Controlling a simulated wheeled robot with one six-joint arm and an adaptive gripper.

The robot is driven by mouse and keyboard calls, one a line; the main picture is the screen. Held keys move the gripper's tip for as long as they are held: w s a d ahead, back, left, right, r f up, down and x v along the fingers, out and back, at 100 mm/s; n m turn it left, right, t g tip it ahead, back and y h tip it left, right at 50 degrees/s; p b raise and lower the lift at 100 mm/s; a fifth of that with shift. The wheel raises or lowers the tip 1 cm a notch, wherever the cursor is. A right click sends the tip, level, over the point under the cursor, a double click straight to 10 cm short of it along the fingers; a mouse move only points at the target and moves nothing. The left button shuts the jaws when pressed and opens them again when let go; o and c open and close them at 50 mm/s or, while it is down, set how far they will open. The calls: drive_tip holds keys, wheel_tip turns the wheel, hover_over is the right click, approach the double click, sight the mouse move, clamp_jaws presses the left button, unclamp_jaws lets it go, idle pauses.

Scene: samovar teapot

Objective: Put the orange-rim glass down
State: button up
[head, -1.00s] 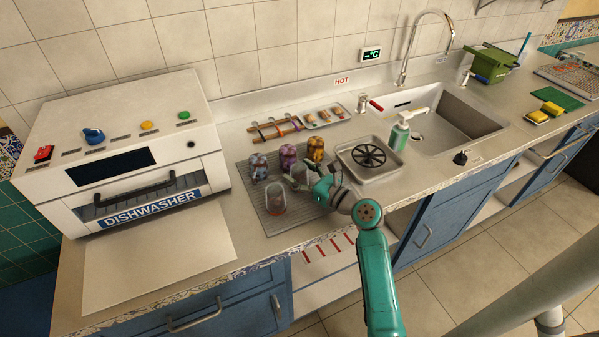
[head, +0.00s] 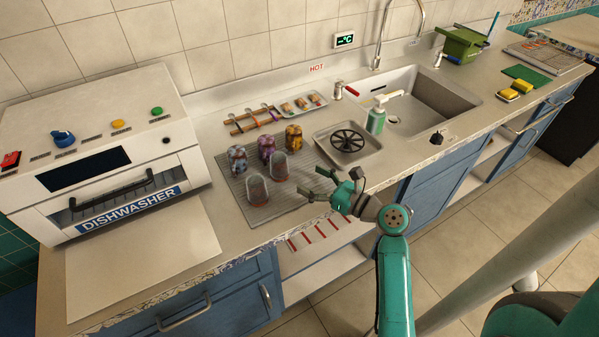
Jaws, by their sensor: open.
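Two clear glasses stand upside down on the ribbed grey drying mat (head: 290,205). The right one, which I take as the orange-rim glass (head: 280,165), has an orange-red tint at its bottom edge. The other clear glass (head: 257,187), nearer the front left, also has a reddish bottom edge, so the colours are hard to tell apart. My gripper (head: 320,184) is open and empty to the right of the right glass, apart from it, over the mat's right side.
Several patterned cups, blue-grey (head: 237,158), purple (head: 266,147) and amber (head: 293,137), stand behind the glasses. A square tray with a black round rack (head: 348,141) lies to the right. The dishwasher (head: 110,165) is at left. The counter before it is clear.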

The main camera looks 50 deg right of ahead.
sight(286, 164)
drive_tip(key=shift+w+f, duration=0.15)
drive_tip(key=shift+w, duration=0.3)
drive_tip(key=w, duration=0.3)
drive_tip(key=w+a, duration=0.1)
drive_tip(key=w, duration=0.1)
drive_tip(key=shift+w, duration=0.1)
drive_tip(key=shift+w+a+r, duration=0.15)
drive_tip(key=shift+w+r, duration=0.05)
drive_tip(key=shift+w, duration=1.15)
drive_tip(key=shift+w+a+r, duration=0.1)
drive_tip(key=shift+w+r, duration=0.05)
drive_tip(key=shift+w, duration=1.15)
drive_tip(key=c, duration=1.4)
